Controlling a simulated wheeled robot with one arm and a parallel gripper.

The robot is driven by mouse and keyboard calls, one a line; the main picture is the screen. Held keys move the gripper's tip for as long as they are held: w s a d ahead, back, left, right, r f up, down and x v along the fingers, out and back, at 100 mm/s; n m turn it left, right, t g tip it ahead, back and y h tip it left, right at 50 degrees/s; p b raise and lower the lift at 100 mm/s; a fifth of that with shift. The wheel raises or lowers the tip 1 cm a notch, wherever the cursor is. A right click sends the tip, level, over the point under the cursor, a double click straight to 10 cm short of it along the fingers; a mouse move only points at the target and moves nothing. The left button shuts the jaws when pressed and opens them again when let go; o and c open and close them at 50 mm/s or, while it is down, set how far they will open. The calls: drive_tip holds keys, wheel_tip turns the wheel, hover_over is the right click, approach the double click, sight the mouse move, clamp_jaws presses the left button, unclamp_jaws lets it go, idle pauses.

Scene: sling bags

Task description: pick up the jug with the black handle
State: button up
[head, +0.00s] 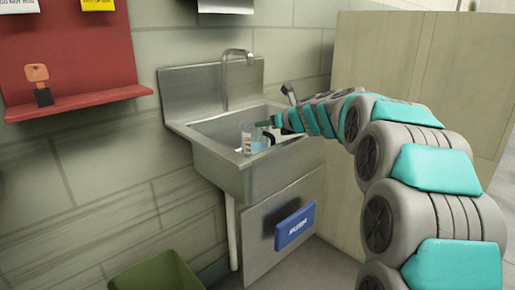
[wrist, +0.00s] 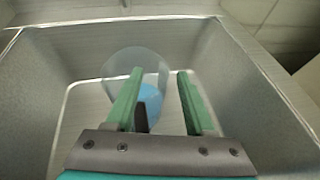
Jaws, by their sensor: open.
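The jug (head: 247,140) is clear with blue in its lower part and stands in the metal sink basin. Its black handle (head: 270,139) is on the right side, facing my gripper. My gripper (head: 266,123) reaches in from the right, over the basin, and is open. In the wrist view, my gripper (wrist: 160,72) has its two green fingers apart. The jug (wrist: 118,72) shows beyond and behind the left finger. A dark part of the handle (wrist: 141,118) shows between the fingers, close to the left one. I cannot tell whether they touch.
The sink's walls (wrist: 255,75) surround the jug and gripper. A faucet (head: 226,75) rises at the back of the sink (head: 222,168). A red shelf (head: 80,103) is on the wall at left. A green bin (head: 155,272) is on the floor. A wooden partition (head: 400,60) stands behind my arm.

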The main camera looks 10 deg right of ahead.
drive_tip(key=x, duration=0.3)
drive_tip(key=shift+f, duration=0.15)
clamp_jaws()
idle(0.3)
idle(1.0)
